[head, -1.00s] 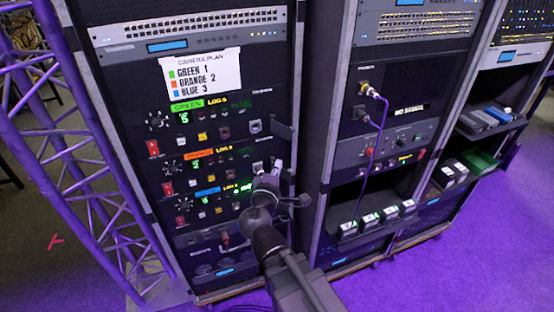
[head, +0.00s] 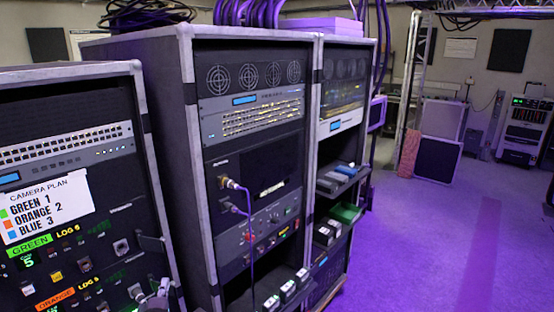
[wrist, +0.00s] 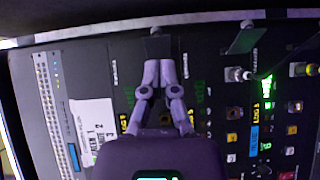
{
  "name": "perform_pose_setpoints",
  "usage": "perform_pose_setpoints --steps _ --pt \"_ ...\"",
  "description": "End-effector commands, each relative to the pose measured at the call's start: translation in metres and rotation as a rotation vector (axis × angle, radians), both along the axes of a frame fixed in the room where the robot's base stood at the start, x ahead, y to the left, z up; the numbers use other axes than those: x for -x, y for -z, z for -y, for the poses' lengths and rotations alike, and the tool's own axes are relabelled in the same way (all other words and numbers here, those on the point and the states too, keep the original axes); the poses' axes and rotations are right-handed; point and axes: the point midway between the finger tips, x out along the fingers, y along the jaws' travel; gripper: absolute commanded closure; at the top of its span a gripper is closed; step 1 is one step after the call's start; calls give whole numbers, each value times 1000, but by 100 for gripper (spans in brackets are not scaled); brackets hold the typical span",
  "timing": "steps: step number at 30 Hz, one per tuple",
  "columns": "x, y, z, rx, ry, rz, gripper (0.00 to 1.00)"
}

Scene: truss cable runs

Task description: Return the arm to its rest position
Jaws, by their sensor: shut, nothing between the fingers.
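My gripper (wrist: 159,66) is shut and empty in the wrist view. Its fingers point up in the picture, in front of a dark rack panel with switches and lit displays. Whether the fingertips touch the panel cannot be told. In the head view only a small grey piece of my arm shows at the bottom edge, low in front of the left rack (head: 70,140). The rest of my arm is out of that view.
The camera plan card (head: 45,210) is on the left rack. The middle rack (head: 250,165) has a cable plugged into its panel and small boxes on a low shelf. Open purple floor (head: 430,250) lies at the right.

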Motion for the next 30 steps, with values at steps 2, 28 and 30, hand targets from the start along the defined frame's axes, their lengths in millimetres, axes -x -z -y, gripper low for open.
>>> perform_pose_setpoints --steps 2,28,30 --pt "-12 5 16 -19 45 -30 100" --pt "-103 105 270 -391 758 -574 100" --pt "-103 113 288 -425 810 -619 100"
